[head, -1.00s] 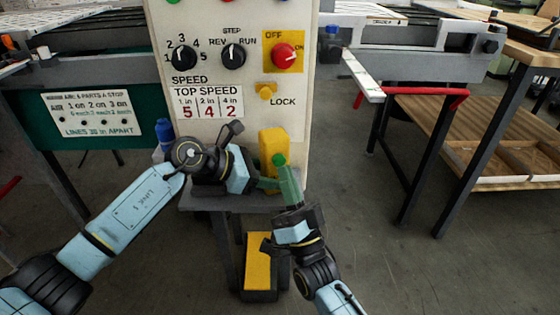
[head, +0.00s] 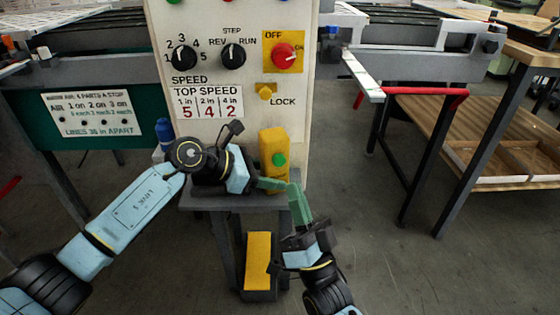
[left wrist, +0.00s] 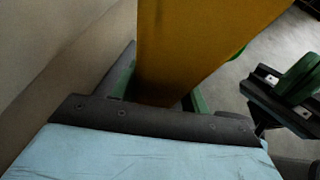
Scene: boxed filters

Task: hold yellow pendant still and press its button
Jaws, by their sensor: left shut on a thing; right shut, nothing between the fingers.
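The yellow pendant (head: 268,149) stands upright on a small grey shelf in front of the control panel, with a round green button (head: 279,160) on its face. My left gripper (head: 272,184) is shut on the pendant's lower part; in the left wrist view the yellow body (left wrist: 200,50) sits between its green fingers. My right gripper (head: 293,190) is shut and empty. Its green fingertips are below and slightly right of the button, apart from it. The button's face is hidden in the left wrist view, where part of my right gripper (left wrist: 298,80) shows at the right.
The control panel (head: 240,140) with knobs rises behind the pendant. A blue bottle (head: 164,132) stands at the shelf's left. The grey shelf (head: 200,203) has a yellow-topped pedal (head: 258,262) below it. Open floor (head: 370,220) lies to the right.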

